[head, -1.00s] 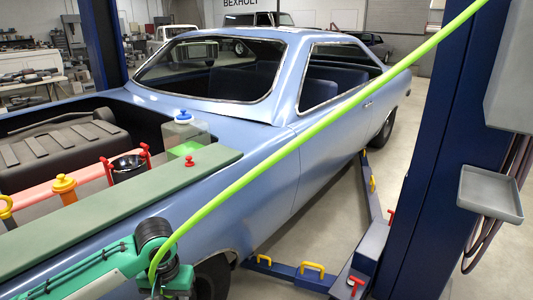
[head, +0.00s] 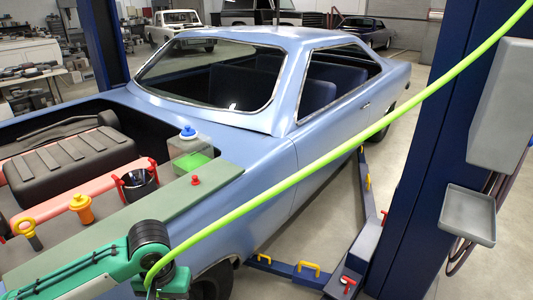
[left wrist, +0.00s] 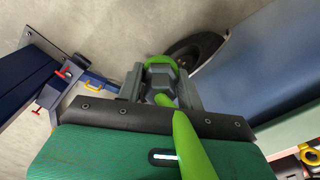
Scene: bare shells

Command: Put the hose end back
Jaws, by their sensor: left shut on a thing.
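The bright green hose (head: 330,160) runs from my left wrist at the bottom up to the top right corner of the head view. In the left wrist view the hose (left wrist: 190,145) passes over my wrist to its end. My left gripper (left wrist: 160,85) is shut on the hose end (left wrist: 160,98), a dark grey fitting with green parts, with the floor and a car wheel beyond it. In the head view my green left forearm is at the bottom left, and the fingers are not clearly seen. My right gripper is not in view. No holder for the hose end can be clearly made out.
A blue car (head: 245,160) with an open engine bay fills the middle. A dark blue lift post (head: 420,150) stands at right, with a grey box (head: 503,105) and a grey tray (head: 468,213). Lift arms (head: 310,275) lie low beside the car. Floor shows between car and post.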

